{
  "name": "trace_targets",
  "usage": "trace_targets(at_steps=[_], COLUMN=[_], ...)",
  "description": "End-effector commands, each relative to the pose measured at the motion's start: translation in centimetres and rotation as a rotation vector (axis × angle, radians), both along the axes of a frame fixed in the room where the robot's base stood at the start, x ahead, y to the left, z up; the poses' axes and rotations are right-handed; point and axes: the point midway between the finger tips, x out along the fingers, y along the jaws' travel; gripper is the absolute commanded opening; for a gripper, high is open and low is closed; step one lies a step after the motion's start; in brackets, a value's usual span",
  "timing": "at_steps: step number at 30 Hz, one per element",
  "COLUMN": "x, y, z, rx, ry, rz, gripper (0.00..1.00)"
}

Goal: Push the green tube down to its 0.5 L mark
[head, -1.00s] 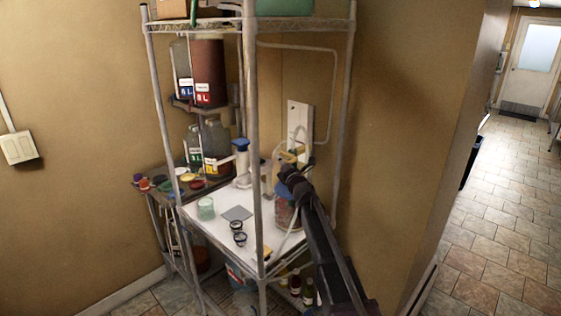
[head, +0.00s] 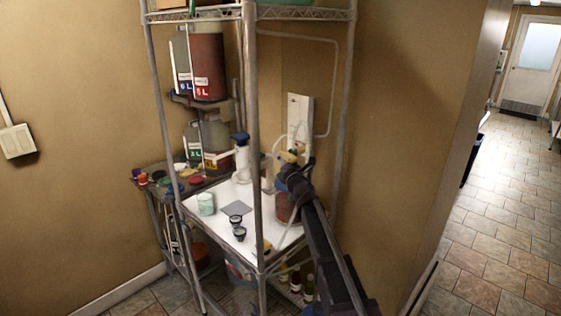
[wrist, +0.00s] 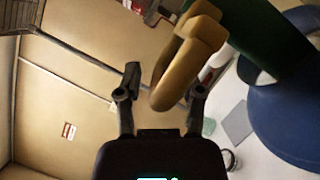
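My gripper (head: 289,170) is at the right side of the white shelf board, over a jar with reddish contents (head: 286,208). In the wrist view its two fingers (wrist: 163,92) stand apart. A tan-yellow hooked piece (wrist: 185,58) reaches down into the space between them, with a visible gap to the left finger. A dark green cylinder (wrist: 262,35) lies just beyond it at the upper right; it may be the green tube. A large blue round part (wrist: 290,110) adjoins it. No 0.5 L mark can be read. In the head view the arm hides most of this spot.
A metal rack post (head: 254,130) stands in front of the board. A grey square (head: 236,208), two small dark-rimmed cups (head: 238,233) and a pale green jar (head: 205,204) are on the board. A white blue-topped bottle (head: 242,160) stands behind. Large labelled bottles (head: 209,73) sit higher left.

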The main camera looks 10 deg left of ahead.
Motion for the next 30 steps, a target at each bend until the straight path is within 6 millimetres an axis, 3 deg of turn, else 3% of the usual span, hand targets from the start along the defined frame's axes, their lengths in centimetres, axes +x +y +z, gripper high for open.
trace_targets(at_steps=[16,30], x=[0.0,0.0], y=[0.0,0.0], z=[0.5,4.0], rx=[0.0,0.0], ry=[0.001,0.0], rz=[0.0,0.0], gripper=[0.54,0.54])
